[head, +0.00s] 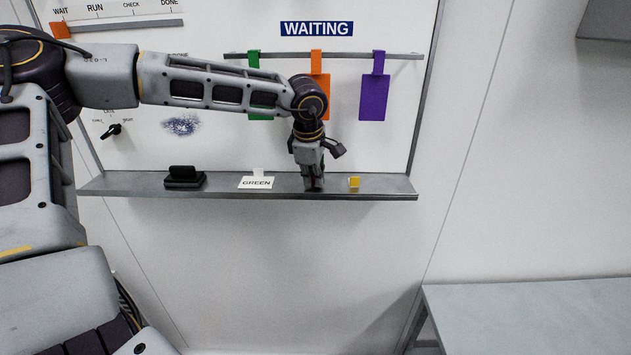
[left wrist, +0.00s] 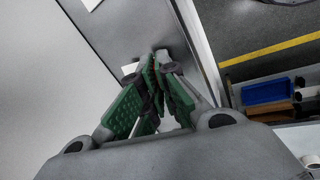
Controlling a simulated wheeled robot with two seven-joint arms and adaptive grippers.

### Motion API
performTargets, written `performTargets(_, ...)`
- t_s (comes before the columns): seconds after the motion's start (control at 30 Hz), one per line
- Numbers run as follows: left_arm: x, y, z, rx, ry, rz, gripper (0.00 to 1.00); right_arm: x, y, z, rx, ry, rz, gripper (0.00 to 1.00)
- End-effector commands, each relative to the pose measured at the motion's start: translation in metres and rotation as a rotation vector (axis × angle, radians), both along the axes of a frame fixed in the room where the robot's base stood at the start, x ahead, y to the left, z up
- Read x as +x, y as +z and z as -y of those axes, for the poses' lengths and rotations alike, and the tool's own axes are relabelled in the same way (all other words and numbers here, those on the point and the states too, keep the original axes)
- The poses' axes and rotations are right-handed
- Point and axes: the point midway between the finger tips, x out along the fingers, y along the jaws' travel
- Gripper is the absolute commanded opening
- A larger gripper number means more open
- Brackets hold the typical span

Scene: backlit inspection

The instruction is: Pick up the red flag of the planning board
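My left gripper (head: 314,186) points down onto the metal tray ledge (head: 220,187) under the whiteboard, between the white GREEN card and a small yellow block. In the left wrist view its green-padded fingers (left wrist: 155,70) are close together at the tips. A thin dark reddish sliver (left wrist: 152,77) shows between the pads. It may be the red flag, but it is too small to be sure, and I cannot tell whether the fingers press on it. No red flag shows clearly in the head view; the gripper hides that bit of the ledge. My right gripper is not in view.
The ledge also holds a black eraser (head: 184,177), the GREEN card (head: 257,182) and the yellow block (head: 354,182). Orange (head: 322,95) and purple (head: 374,98) tags hang from a rail under the WAITING sign (head: 317,29); a green tag is partly behind my arm. A grey table (head: 530,310) stands lower right.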

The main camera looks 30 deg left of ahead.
Motion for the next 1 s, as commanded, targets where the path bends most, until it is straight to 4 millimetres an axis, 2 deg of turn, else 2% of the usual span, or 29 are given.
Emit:
performTargets(0.5, -0.003, 0.007, 0.002, 0.001, -0.001, 0.002, 0.00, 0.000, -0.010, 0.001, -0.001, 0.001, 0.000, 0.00)
performTargets(1.0, -0.003, 0.066, 0.002, 0.001, 0.001, 0.002, 0.00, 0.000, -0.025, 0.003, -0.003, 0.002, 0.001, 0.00)
